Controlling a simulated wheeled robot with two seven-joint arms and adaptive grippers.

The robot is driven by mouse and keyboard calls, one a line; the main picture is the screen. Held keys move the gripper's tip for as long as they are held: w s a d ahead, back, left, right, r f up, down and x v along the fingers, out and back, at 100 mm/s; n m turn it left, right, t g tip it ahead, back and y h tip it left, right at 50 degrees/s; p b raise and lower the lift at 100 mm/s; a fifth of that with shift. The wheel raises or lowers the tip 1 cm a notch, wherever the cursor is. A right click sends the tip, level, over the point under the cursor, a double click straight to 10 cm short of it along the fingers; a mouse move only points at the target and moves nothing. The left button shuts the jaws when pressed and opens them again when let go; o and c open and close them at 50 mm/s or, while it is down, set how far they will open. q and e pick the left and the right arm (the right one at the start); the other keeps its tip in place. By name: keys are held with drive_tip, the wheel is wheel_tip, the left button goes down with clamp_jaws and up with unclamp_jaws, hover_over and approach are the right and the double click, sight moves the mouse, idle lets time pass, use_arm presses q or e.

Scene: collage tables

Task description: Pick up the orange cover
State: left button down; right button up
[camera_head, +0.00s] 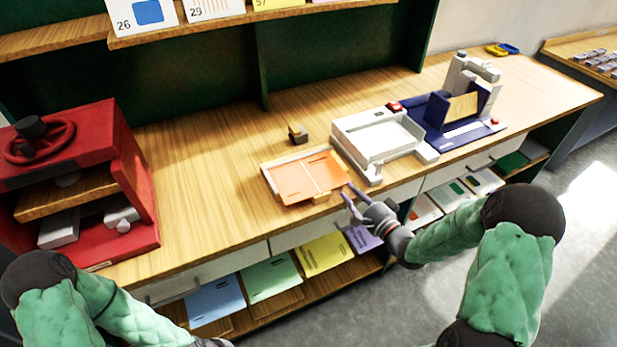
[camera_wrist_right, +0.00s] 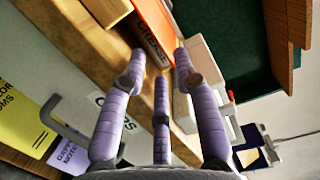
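The orange cover (camera_head: 296,181) lies flat in a shallow wooden tray on the long table. Its edge also shows beyond the fingers in the right wrist view (camera_wrist_right: 157,25). My right gripper (camera_head: 353,190) is just off the tray's right front corner, near the table's front edge. In the wrist view its purple fingers (camera_wrist_right: 163,68) are spread apart, with nothing clearly held between them. Only a bit of my left gripper (camera_head: 213,342) shows at the bottom edge of the head view; its fingers are hidden.
A white tray-like machine (camera_head: 378,135) stands close right of the cover, with a blue device (camera_head: 452,122) beyond it. A small wooden block (camera_head: 298,134) sits behind the cover. A red press (camera_head: 80,165) stands at left. Table between press and cover is clear.

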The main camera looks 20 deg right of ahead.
sight(342, 181)
drive_tip(key=b+x, duration=0.1)
drive_tip(key=x, duration=0.1)
drive_tip(key=b+x, duration=0.1)
drive_tip(key=x, duration=0.1)
drive_tip(key=shift+w+a+r, duration=0.15)
drive_tip(key=shift+w+r, duration=0.05)
drive_tip(key=shift+r, duration=0.05)
drive_tip(key=shift+w, duration=0.45)
drive_tip(key=shift+r, duration=0.1)
clamp_jaws()
